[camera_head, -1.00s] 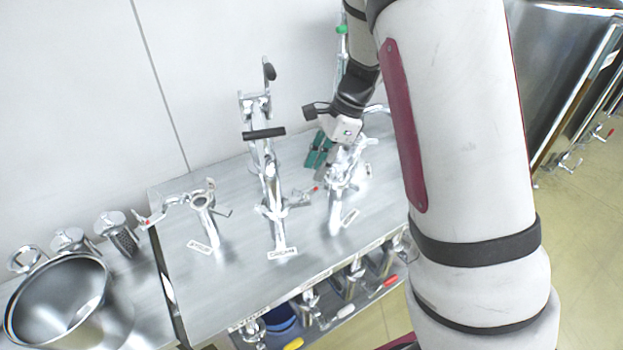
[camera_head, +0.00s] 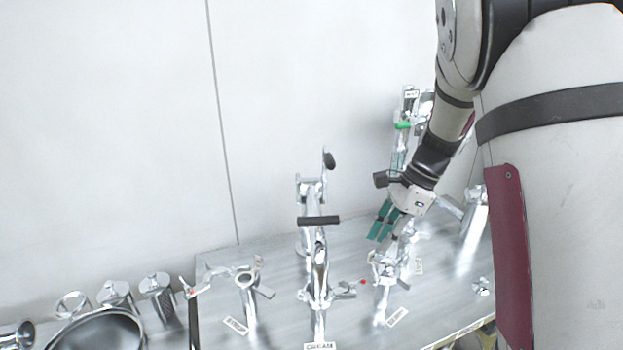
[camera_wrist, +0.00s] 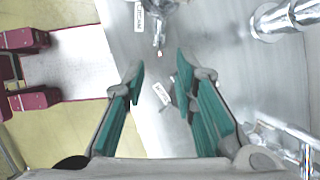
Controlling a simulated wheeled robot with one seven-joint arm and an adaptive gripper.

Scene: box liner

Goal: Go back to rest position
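My gripper (camera_head: 381,221) has teal finger pads and is over the steel table (camera_head: 280,258), close to one of the chrome machines. In the wrist view its two fingers (camera_wrist: 158,75) stand apart with nothing between them. My arm reaches in from the right in the head view and hides part of the table's right side.
Chrome machines (camera_head: 318,262) stand on the table, one with a black handle and a "CREAM" label. Steel canisters (camera_head: 157,290) and a large steel bowl (camera_head: 95,332) are at the lower left. A pale wall (camera_head: 110,120) rises behind. Floor shows at left in the wrist view.

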